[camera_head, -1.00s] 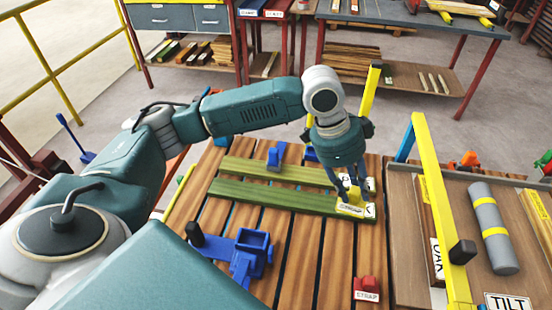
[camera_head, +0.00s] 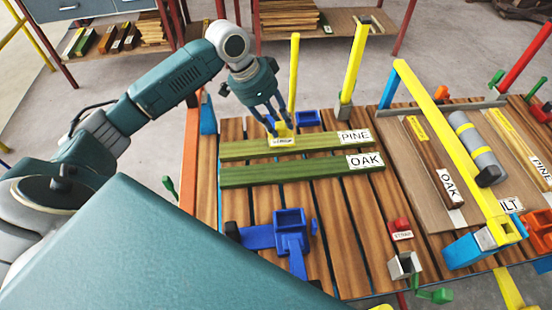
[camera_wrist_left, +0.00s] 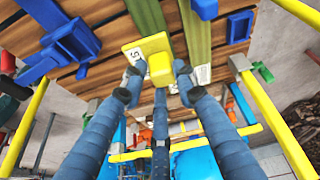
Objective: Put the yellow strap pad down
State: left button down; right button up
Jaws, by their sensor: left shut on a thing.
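The yellow strap pad (camera_head: 284,139) is between the fingers of my left gripper (camera_head: 274,124), which is shut on it. In the head view it overlaps the middle of the light green PINE board (camera_head: 325,145); whether it touches the board is unclear. The pad also shows between the fingers in the left wrist view (camera_wrist_left: 157,62), with part of a white label visible. The darker green OAK board (camera_head: 300,173) lies parallel, nearer to me, on the slatted bench (camera_head: 330,220). My right gripper is not in view.
A blue fixture (camera_head: 287,238) stands at the bench's front, and a small blue block (camera_head: 307,118) is behind the PINE board. Yellow posts (camera_head: 353,62) rise at the back. A red labelled block (camera_head: 401,228) sits right of centre. A yellow bar (camera_head: 455,150) crosses the right side.

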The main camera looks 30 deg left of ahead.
pick_arm(q)
notch_tip(320, 180, down, 15)
jog(key=shift+a+f+p, duration=0.15)
jog(key=shift+f+p, duration=0.05)
jog(key=shift+p, duration=0.35)
jog(key=shift+f, duration=0.4)
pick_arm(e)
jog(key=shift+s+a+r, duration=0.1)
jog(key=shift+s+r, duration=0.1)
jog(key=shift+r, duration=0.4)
pick_arm(q)
jog(key=c, duration=1.3)
grip_release()
jog(key=shift+c, duration=0.2)
